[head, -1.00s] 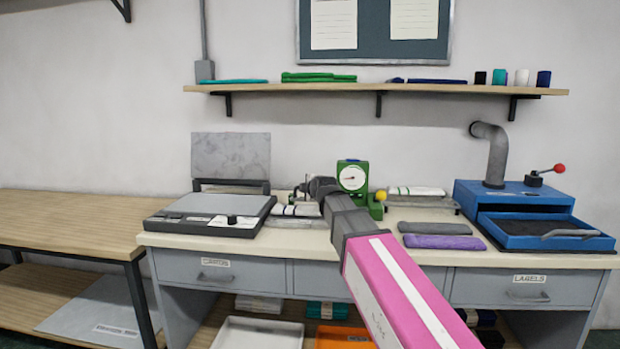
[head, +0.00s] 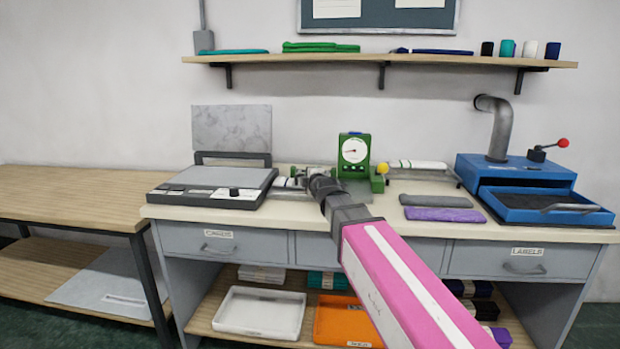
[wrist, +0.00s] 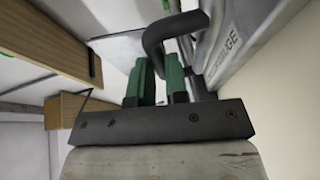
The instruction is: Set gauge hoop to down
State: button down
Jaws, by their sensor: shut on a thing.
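The gauge hoop (wrist: 158,35) is a dark bent bar in the wrist view. My gripper (wrist: 158,68) has its green fingers on either side of this bar and is shut on it. A grey metal body marked GAUGE (wrist: 228,35) is just right of the hoop. In the head view my gripper (head: 308,173) is low over the bench, left of the green dial gauge (head: 354,150). My wrist and arm hide most of the hoop there, so I cannot tell its exact angle.
A yellow knob (head: 383,168) is right of the dial. Grey (head: 436,200) and purple (head: 445,214) folded pieces lie to the right, before a blue machine (head: 515,170).

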jog(key=shift+f, duration=0.2)
jog(key=c, duration=1.1)
grip_release()
jog(key=v, duration=1)
jog(key=shift+s+d+r, duration=0.15)
jog(key=shift+s+r, duration=0.05)
jog(key=shift+s, duration=0.1)
